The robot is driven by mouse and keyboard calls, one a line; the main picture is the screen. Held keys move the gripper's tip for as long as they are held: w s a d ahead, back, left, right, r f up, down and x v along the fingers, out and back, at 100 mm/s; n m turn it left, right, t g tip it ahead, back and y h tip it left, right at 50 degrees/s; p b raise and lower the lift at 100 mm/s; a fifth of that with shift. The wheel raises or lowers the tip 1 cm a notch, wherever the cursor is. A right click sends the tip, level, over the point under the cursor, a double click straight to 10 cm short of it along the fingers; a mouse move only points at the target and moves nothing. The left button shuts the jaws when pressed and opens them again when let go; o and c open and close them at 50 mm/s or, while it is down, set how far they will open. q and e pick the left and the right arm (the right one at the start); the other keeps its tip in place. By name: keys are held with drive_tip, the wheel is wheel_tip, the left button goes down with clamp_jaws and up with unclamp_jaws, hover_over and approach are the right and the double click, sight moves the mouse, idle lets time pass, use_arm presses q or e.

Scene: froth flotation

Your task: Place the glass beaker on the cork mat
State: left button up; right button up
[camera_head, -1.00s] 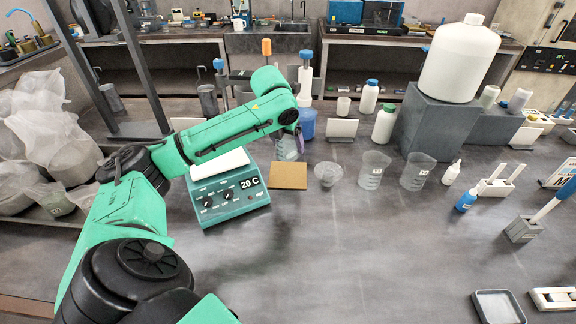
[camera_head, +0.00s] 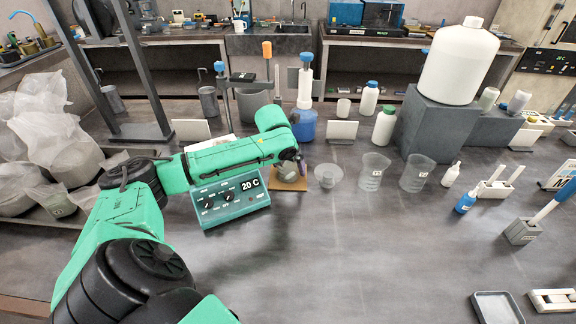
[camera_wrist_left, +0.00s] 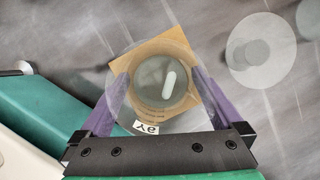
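The glass beaker (camera_head: 287,173) is clear, with greyish contents. In the left wrist view the beaker (camera_wrist_left: 150,98) holds a white capsule-shaped bar and has a label on its near side. My left gripper (camera_head: 293,163) has a purple finger on each side of the beaker and appears shut on it. The square tan cork mat (camera_head: 292,188) lies beneath the beaker; its corners also show in the left wrist view (camera_wrist_left: 172,39). The beaker is over the mat; I cannot tell whether its base touches. My right gripper is not in view.
The teal hotplate (camera_head: 231,199) reading 20 C stands left of the mat, under my left forearm.

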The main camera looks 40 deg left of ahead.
use_arm(q)
drive_tip(key=v, duration=1.2)
drive_tip(key=shift+b, duration=0.35)
drive_tip(key=shift+s+r, duration=0.1)
